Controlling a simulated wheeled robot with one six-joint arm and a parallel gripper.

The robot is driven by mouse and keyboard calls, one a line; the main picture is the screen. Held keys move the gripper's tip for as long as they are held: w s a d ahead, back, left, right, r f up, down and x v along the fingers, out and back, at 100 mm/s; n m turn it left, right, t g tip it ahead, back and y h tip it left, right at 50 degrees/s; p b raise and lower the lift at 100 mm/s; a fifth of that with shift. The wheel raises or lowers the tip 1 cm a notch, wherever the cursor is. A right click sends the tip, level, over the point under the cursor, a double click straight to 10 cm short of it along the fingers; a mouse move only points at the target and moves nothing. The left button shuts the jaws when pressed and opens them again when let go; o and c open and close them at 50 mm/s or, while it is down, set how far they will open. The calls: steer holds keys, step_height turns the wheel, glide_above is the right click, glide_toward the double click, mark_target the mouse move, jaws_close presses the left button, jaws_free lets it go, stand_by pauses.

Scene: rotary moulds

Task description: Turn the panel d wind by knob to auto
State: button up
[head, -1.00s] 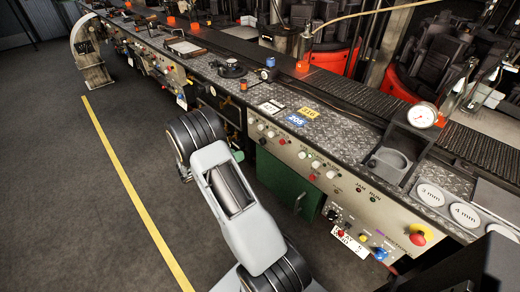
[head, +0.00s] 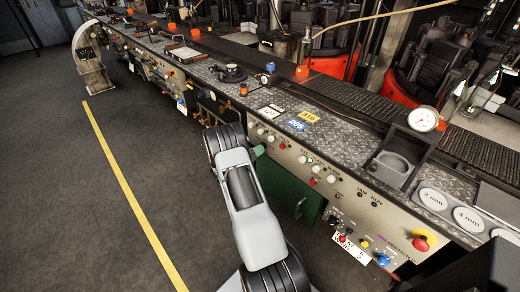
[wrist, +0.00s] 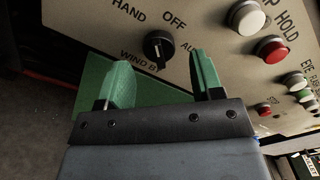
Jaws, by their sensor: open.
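The wind by knob (wrist: 158,46) is a black rotary knob on the beige panel in the wrist view. HAND is printed to its upper left, OFF above it, a partly hidden "AU" label to its right and WIND BY below. A small white mark shows on the knob; its exact setting is hard to tell. My gripper (wrist: 160,62) is open, its green fingers either side of and just below the knob, apart from it. In the head view my gripper (head: 258,151) is at the panel's left end, and my arm hides the knob.
White and red buttons (wrist: 272,48) sit right of the knob. A green cabinet door (head: 295,200) is below the panel. Lower right are small knobs and a red emergency button (head: 421,240). The floor left of the conveyor is clear.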

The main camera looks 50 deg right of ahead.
steer(key=shift+s+d, duration=0.1)
steer(key=shift+d, duration=1.15)
steer(key=shift+c, duration=0.2)
steer(key=c, duration=0.8)
steer(key=shift+d, duration=0.1)
steer(key=shift+c, duration=0.3)
